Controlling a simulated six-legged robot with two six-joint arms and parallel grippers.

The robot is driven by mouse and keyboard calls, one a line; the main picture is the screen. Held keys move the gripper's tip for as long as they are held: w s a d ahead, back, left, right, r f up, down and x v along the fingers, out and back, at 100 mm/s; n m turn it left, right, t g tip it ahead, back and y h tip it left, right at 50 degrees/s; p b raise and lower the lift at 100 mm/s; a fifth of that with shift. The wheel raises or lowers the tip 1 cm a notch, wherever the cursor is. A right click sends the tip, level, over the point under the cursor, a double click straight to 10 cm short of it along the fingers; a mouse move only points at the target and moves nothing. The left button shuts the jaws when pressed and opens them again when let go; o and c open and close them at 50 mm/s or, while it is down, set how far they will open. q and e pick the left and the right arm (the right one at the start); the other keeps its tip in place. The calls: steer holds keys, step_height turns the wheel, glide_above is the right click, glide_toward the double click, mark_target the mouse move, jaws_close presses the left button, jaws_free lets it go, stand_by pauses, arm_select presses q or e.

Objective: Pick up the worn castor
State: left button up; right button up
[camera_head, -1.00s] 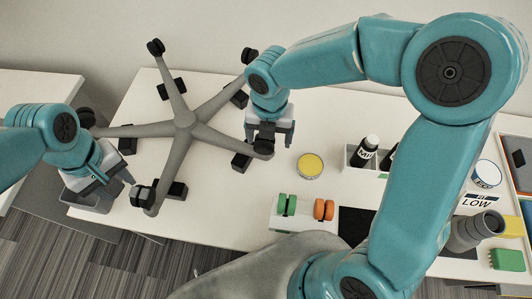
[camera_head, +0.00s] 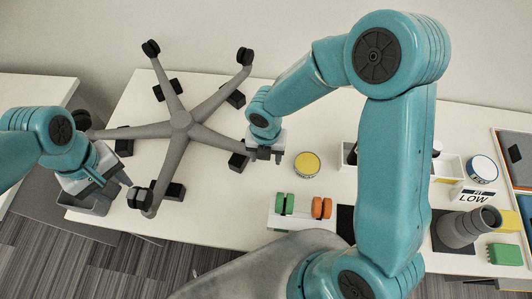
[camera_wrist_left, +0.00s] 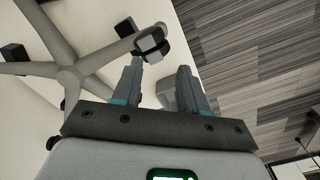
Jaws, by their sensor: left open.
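A grey five-legged chair base (camera_head: 181,121) lies on the white table with black castors at its leg ends. One castor (camera_head: 138,198) is at the near left leg end; in the left wrist view this castor (camera_wrist_left: 151,43) shows a pale band and sits just beyond the fingertips. I cannot tell for sure which castor is the worn one. My left gripper (camera_head: 124,187) is open and empty, just left of that near castor; its fingers (camera_wrist_left: 157,68) point at it.
A grey bin (camera_head: 92,205) is below my left gripper at the table edge. Green castors (camera_head: 284,204) and orange castors (camera_head: 321,207) sit in a white holder. A yellow-topped tin (camera_head: 306,165) stands behind them. A grey cylindrical device (camera_head: 468,228) is at right.

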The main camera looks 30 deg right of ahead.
mark_target(133, 191)
jaws_close()
arm_select(q)
steer(key=o, duration=0.7)
steer(key=f+m, duration=0.2)
steer(key=m, duration=0.1)
steer(key=w+f+m, duration=0.1)
steer(key=f+m, duration=0.2)
steer(key=m, duration=0.1)
steer(key=d+f+m, duration=0.1)
steer(key=f+m, duration=0.2)
steer(key=shift+w+m, duration=0.3)
steer(key=shift+w, duration=0.05)
steer(key=shift+s+f, duration=0.2)
steer(key=shift+f, duration=2.8)
